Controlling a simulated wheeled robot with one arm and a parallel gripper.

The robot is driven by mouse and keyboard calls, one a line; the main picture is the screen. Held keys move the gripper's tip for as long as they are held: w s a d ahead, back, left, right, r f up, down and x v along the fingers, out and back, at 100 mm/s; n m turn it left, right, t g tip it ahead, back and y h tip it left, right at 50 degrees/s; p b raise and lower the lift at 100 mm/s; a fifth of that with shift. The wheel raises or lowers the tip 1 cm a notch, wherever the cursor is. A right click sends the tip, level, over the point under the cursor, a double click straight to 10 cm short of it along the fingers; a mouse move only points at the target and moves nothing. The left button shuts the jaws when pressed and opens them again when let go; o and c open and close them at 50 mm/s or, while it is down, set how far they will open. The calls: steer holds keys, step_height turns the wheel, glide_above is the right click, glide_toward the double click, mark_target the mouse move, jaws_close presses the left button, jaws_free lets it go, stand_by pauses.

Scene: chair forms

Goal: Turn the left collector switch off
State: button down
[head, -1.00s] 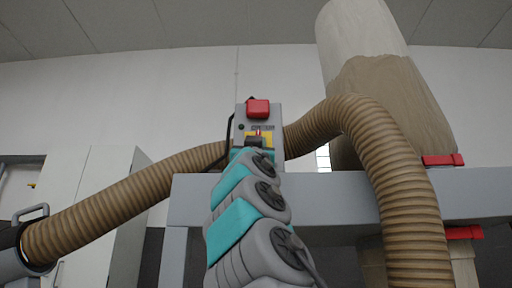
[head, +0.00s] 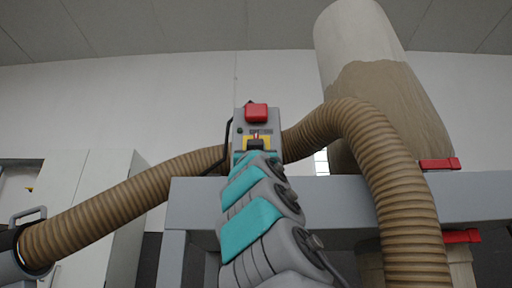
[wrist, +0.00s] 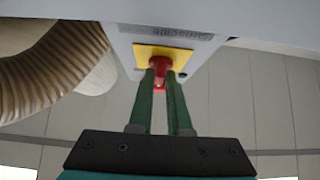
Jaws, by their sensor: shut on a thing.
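A grey collector switch box (head: 240,127) stands on the grey frame in the middle of the head view, with a red cover (head: 256,112) on its upper face. Below that is a yellow plate (head: 266,142), also seen in the wrist view (wrist: 180,52). A red switch handle (wrist: 160,70) stands out from this plate. My gripper (wrist: 161,78) is shut on the red handle, with one green finger on each side of it. In the head view my arm hides the lower part of the box and most of the gripper.
A ribbed brown hose (head: 130,205) runs left from behind the box, and another hose (head: 395,175) curves down at the right. A tall collector bag (head: 375,85) stands behind. The grey frame beam (head: 195,200) crosses below the box. Red clamps (head: 440,164) are at the right.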

steer(key=c, duration=0.9)
jaws_free()
steer(key=shift+o, duration=0.2)
steer(key=shift+s, duration=0.1)
steer(key=b+v, duration=0.6)
steer(key=v, duration=0.1)
steer(key=shift+s+f, duration=0.2)
steer(key=shift+s, duration=0.1)
